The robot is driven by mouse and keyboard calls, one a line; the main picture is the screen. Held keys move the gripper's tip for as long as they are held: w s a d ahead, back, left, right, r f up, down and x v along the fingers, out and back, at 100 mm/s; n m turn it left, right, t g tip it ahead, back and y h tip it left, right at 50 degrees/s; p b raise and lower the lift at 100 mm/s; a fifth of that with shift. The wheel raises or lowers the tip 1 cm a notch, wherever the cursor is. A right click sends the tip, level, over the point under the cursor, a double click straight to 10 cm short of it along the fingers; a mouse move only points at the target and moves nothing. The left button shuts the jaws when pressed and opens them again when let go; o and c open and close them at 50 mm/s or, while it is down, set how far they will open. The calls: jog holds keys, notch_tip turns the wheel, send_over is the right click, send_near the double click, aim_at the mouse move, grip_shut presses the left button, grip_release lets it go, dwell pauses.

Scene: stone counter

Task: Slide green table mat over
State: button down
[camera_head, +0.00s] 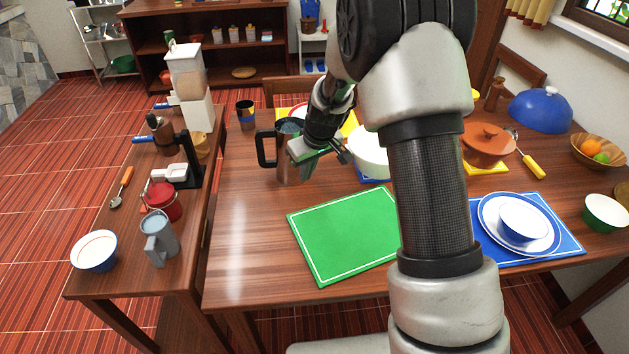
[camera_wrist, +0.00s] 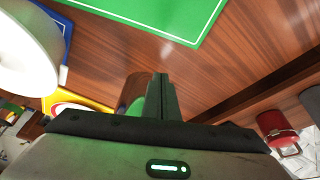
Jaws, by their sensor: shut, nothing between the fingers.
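The green table mat (camera_head: 343,236) with a thin white border lies flat and bare near the front of the wooden table. Its right part is hidden behind my arm in the head view. In the wrist view the mat (camera_wrist: 160,12) shows at the top, with wood between it and my fingers. My gripper (camera_head: 305,170) is above the table beyond the mat's far left corner, close to a metal pitcher. In the wrist view my gripper (camera_wrist: 161,82) shows its two fingers pressed together with nothing between them.
The metal pitcher (camera_head: 289,134) stands by my gripper. A white pot (camera_head: 370,152) stands behind the mat. A blue mat (camera_head: 571,243) with a plate and bowl lies to the right. Bare table (camera_head: 240,235) is left of the green mat, then a gap and a side counter.

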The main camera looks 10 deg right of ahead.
aim_at(299, 197)
jog(key=x, duration=0.5)
jog(key=b+x, duration=0.1)
jog(key=x, duration=0.3)
jog(key=shift+s+a+f, duration=0.1)
jog(key=shift+f, duration=0.35)
jog(key=s, duration=0.1)
jog(key=s+d, duration=0.1)
jog(key=s, duration=0.1)
jog(key=shift+d+r, duration=0.15)
jog(key=shift+d, duration=0.15)
jog(key=shift+s+d, duration=0.15)
jog(key=shift+s, duration=0.1)
